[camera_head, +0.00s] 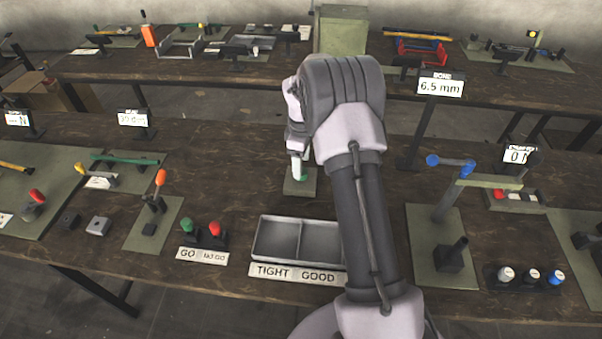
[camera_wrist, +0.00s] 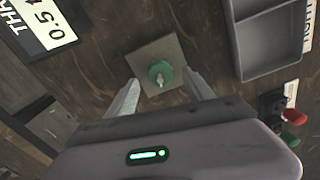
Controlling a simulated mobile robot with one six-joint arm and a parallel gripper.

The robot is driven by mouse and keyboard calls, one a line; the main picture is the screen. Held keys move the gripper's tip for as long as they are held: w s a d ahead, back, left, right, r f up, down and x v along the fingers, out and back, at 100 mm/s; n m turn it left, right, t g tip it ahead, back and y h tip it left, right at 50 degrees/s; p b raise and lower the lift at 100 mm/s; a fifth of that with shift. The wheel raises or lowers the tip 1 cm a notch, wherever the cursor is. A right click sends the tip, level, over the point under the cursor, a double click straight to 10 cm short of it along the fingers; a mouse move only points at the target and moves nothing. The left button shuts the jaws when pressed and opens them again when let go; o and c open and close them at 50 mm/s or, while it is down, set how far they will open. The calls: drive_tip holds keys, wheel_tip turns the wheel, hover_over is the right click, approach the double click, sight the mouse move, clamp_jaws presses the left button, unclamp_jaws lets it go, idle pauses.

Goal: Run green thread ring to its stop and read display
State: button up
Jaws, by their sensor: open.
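The green thread ring (camera_wrist: 160,73) sits on a small upright stud on a square grey-green plate (camera_wrist: 145,54). In the head view the plate (camera_head: 300,187) shows under my gripper, and the ring is mostly hidden by it. My gripper (camera_wrist: 160,78) is open, its two fingers pointing down at the ring, one on either side in the picture. I cannot tell whether they are level with it. A display (camera_wrist: 45,28) at the wrist view's upper left reads "0.5 t", cut off, with a label starting "THR". I cannot make it out in the head view.
A two-compartment tray (camera_head: 276,240), labelled TIGHT and GOOD, stands in front of the plate and looks empty. Red and green handled gauges (camera_head: 203,237) stand left of it. A display on a post (camera_head: 440,86) reads "6.5 mm" at right. Bare wood surrounds the plate.

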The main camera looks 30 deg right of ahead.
wheel_tip(320, 180, down, 3)
drive_tip(key=shift+f+b, duration=0.2)
drive_tip(key=shift+b, duration=0.1)
drive_tip(key=shift+c, duration=0.2)
clamp_jaws()
drive_tip(key=shift+r+m, duration=0.1)
drive_tip(key=shift+m, duration=0.3)
